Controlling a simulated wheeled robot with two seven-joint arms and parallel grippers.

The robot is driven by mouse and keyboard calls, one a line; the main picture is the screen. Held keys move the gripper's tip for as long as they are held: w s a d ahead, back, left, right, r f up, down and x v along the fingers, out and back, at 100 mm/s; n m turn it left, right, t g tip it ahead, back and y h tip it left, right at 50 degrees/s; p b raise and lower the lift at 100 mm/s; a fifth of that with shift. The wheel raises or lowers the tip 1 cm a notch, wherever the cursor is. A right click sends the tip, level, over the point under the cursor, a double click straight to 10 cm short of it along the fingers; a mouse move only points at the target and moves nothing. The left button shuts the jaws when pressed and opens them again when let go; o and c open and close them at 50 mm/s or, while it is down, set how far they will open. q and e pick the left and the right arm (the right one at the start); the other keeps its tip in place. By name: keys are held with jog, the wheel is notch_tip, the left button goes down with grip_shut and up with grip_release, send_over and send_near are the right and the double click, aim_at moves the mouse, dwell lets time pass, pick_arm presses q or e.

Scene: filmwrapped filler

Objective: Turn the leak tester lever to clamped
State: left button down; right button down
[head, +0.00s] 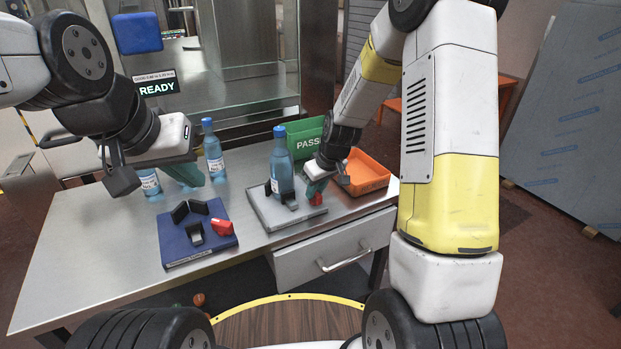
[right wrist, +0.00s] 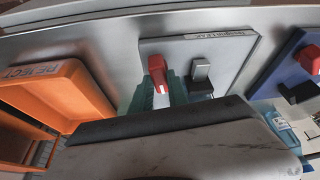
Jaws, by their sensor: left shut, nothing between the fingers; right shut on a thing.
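The grey tester plate (head: 262,214) lies on the metal bench, with a blue-capped bottle (head: 282,165) standing upright on it among black blocks. Its red lever (head: 316,199) is at the plate's right front corner and also shows in the right wrist view (right wrist: 157,70). My right gripper (head: 318,186) reaches down from above and is shut on this red lever; its green fingers (right wrist: 152,97) partly hide it. My left gripper (head: 190,175) is shut and empty, above the bench at the left, near two bottles.
A blue plate (head: 185,250) with black blocks and a red lever (head: 222,227) lies left of the grey one. An orange bin (head: 366,172), labelled REJECT in the wrist view, and a green PASS bin (head: 303,138) stand behind right. Blue-capped bottles (head: 212,150) stand at back left. A sign (head: 156,86) reads READY.

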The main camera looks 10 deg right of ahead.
jog(key=m, duration=0.2)
jog(key=m+h, duration=0.2)
jog(key=m, duration=0.1)
jog(key=shift+a+m+t, duration=0.25)
jog(key=shift+m+t, duration=0.05)
jog(key=shift+t, duration=0.1)
jog(key=m+h, duration=0.2)
jog(key=m, duration=0.3)
dwell(0.3)
jog(key=c, duration=1.3)
grip_release()
jog(key=shift+g, duration=0.3)
jog(key=v, duration=0.7)
jog(key=shift+s+a+r, duration=0.1)
jog(key=shift+s+r, duration=0.1)
jog(key=shift+r, duration=0.15)
